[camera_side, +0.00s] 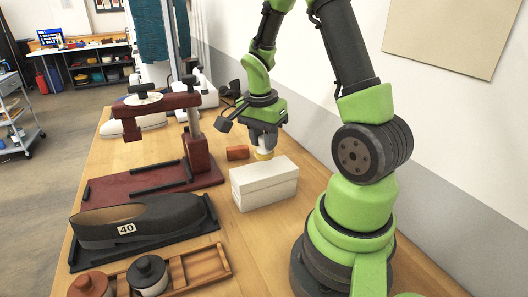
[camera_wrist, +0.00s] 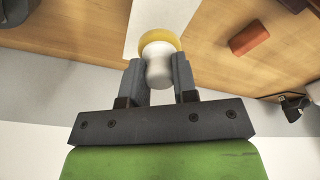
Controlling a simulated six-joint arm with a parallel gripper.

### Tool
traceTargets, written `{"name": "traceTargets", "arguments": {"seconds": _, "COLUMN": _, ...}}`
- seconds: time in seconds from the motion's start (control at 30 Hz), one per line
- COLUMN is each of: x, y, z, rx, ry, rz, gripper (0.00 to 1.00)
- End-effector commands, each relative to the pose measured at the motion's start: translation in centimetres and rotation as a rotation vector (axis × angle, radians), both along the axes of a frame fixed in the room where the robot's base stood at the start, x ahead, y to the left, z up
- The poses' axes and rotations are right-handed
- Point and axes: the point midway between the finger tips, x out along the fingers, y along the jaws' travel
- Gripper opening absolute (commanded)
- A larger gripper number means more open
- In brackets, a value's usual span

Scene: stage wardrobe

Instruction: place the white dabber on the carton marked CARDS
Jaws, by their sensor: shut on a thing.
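My gripper (camera_side: 263,137) is shut on the white dabber (camera_side: 264,152), which has a yellow pad at its lower end. In the wrist view the dabber (camera_wrist: 158,65) sits between both fingers (camera_wrist: 158,80), its pad facing away from me. A white carton (camera_side: 264,190) stands on the table; no CARDS marking is readable on it. The dabber is at the carton's far top edge in the side view. In the wrist view its pad overlaps the carton (camera_wrist: 143,22). I cannot tell whether the pad touches the carton.
An orange-brown block (camera_side: 237,153) lies on the table behind the carton; the wrist view shows it too (camera_wrist: 249,39). A dark red press-like stand (camera_side: 195,150), a shoe-shaped form marked 40 (camera_side: 140,222) and a wooden tray with pots (camera_side: 205,262) stand to the left.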

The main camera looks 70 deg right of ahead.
Motion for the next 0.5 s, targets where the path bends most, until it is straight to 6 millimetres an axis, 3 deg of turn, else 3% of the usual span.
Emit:
{"name": "traceTargets", "arguments": {"seconds": 0.2, "x": -0.1, "y": 0.1, "z": -3.1, "rx": 0.003, "ry": 0.004, "rz": 0.002, "gripper": 0.00}}
{"name": "traceTargets", "arguments": {"seconds": 0.5, "x": 0.0, "y": 0.1, "z": -3.3, "rx": 0.001, "ry": 0.000, "rz": 0.002, "gripper": 0.00}}
